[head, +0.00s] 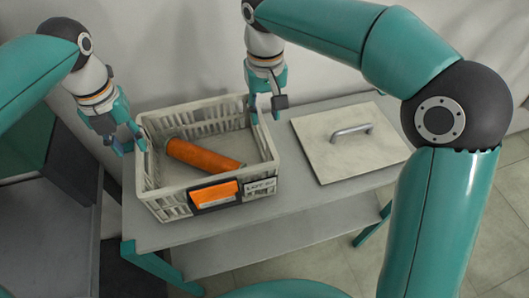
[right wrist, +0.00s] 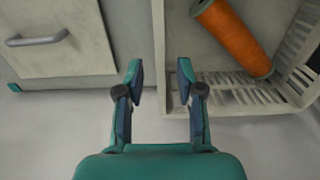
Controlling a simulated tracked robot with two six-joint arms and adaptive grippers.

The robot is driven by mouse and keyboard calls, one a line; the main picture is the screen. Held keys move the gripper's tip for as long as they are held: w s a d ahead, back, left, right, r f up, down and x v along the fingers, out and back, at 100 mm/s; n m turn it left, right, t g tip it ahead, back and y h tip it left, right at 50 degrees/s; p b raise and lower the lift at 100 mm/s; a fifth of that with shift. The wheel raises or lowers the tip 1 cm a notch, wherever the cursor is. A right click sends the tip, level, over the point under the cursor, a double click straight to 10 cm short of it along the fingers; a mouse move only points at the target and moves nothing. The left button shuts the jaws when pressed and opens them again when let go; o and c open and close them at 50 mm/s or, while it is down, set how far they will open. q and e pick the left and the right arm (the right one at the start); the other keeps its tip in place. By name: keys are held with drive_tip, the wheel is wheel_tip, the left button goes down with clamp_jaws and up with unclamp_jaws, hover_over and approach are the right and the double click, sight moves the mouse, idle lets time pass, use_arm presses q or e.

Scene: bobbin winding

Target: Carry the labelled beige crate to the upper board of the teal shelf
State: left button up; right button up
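The beige crate (head: 153,190) is a slatted box standing level on the grey upper board (head: 290,195) of the teal-legged shelf. Its front bears a label (head: 260,187) and an orange card in a dark holder (head: 214,194). An orange cylinder (head: 203,156) lies inside. My left gripper (head: 131,146) is at the crate's left wall, its fingers apart around the rim. My right gripper (head: 265,115) is at the right wall. In the right wrist view my right gripper (right wrist: 160,76) is open, with the crate wall (right wrist: 159,45) between its separated fingers.
A pale square panel with a metal handle (head: 349,142) lies on the board right of the crate. A lower board (head: 285,243) runs beneath. A dark grey surface (head: 45,210) stands at the left, and a wall is close behind.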

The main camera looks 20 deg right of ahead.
drive_tip(key=shift+r, duration=2.15)
